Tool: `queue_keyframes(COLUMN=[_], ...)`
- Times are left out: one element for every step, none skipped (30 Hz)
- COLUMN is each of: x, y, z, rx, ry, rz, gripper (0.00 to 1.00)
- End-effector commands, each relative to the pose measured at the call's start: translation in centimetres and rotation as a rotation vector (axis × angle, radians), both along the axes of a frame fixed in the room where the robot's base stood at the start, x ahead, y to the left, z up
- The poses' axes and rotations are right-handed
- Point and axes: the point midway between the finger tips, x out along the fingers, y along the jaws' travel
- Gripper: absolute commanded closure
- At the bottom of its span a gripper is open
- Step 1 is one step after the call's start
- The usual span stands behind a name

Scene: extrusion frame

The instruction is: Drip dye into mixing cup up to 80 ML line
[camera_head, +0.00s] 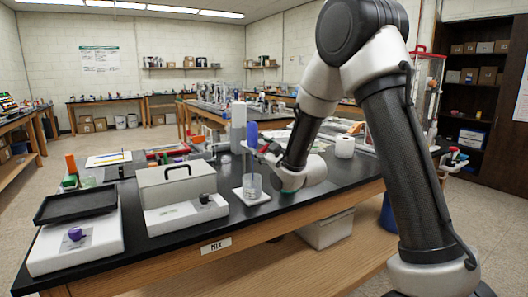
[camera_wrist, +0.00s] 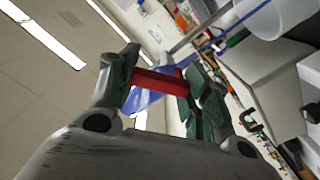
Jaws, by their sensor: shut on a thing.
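The clear mixing cup (camera_head: 252,186) stands upright on a small white pad (camera_head: 244,196) near the middle of the black bench. Its markings and fill level are too small to read. My gripper (camera_head: 262,149) is just above the cup. A dropper-like tool with a blue upper part (camera_head: 252,134) rises at its fingers. In the wrist view my gripper (camera_wrist: 160,84) is shut on a red piece (camera_wrist: 158,82) of the tool, with blue behind it. A translucent vessel (camera_wrist: 278,14) shows at the top right. I cannot tell whether the tip is inside the cup.
A grey lidded box (camera_head: 177,184) and a white device with a purple item (camera_head: 74,234) stand to the left on the bench.

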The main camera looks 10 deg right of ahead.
Motion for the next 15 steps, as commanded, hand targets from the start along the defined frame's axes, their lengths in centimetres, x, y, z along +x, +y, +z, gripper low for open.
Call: queue_keyframes(x=[-0.05,-0.06,-0.07,-0.08,-0.09,-0.10,-0.10,-0.11,-0.11,-0.13,-0.13,-0.14,-0.14,-0.14,-0.15], y=[0.09,0.11,0.15,0.17,0.20,0.23,0.25,0.27,0.28,0.30,0.31,0.33,0.33,0.35,0.36], z=[0.02,0.06,0.11,0.14,0.17,0.21,0.23,0.25,0.28,0.29,0.31,0.32,0.33,0.33,0.35], rx=[-0.030,-0.050,-0.074,-0.091,-0.109,-0.130,-0.144,-0.157,-0.173,-0.184,-0.194,-0.206,-0.214,-0.220,-0.227], ry=[-0.009,-0.016,-0.024,-0.029,-0.035,-0.042,-0.046,-0.051,-0.056,-0.060,-0.063,-0.066,-0.069,-0.071,-0.073], rz=[0.001,0.001,0.001,0.001,0.001,0.001,0.001,0.001,0.000,0.000,0.000,-0.001,-0.001,-0.001,-0.001], gripper=[0.76,0.76,0.76,0.76,0.76,0.76,0.76,0.76,0.76,0.76,0.76,0.76,0.76,0.76,0.76])
